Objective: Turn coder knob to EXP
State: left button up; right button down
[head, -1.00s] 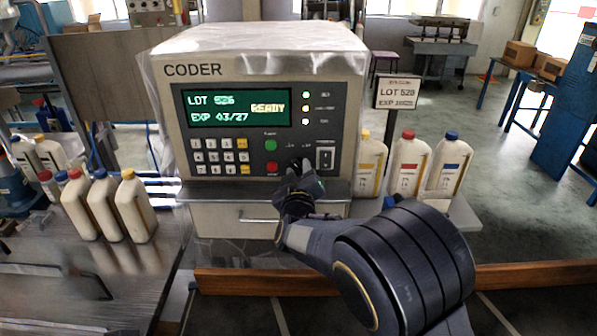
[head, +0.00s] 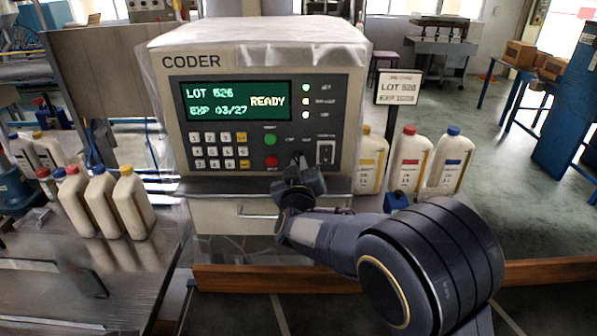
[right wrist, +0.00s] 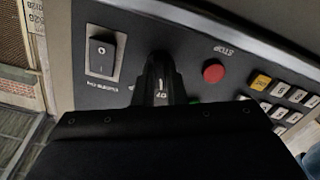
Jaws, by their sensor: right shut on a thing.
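The coder (head: 255,60) stands in front of me with the word CODER at its top left. Its green display (head: 235,101) reads LOT 526, EXP 03/27 and READY. My right gripper (head: 298,160) is at the lower middle of the panel, between the red button (head: 271,162) and the rocker switch (head: 326,152). It is shut on the dark coder knob (right wrist: 160,85). In the right wrist view the knob shows a white mark; the fingers hide much of it and its lettering is too small to read. My left gripper is in neither view.
Several white bottles (head: 100,205) stand on the metal table at left. More bottles (head: 409,160) stand right of the coder beside a LOT and EXP sign (head: 398,88). A drawer handle (head: 257,213) is under the panel. A wooden rail (head: 240,279) runs low across the front.

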jog(key=m+b, duration=0.4)
jog(key=m, duration=0.1)
jog(key=shift+f+m, duration=0.2)
jog(key=shift+m, duration=0.1)
jog(key=m+b, duration=0.1)
jog(key=m, duration=0.1)
jog(key=shift+m+b, duration=0.3)
jog(key=shift+r+m+b, duration=0.1)
jog(key=shift+m+b, duration=0.8)
jog(key=shift+m, duration=0.7)
jog(key=c, duration=1.5)
grip_release()
jog(key=shift+r, duration=0.1)
jog(key=shift+s, duration=0.1)
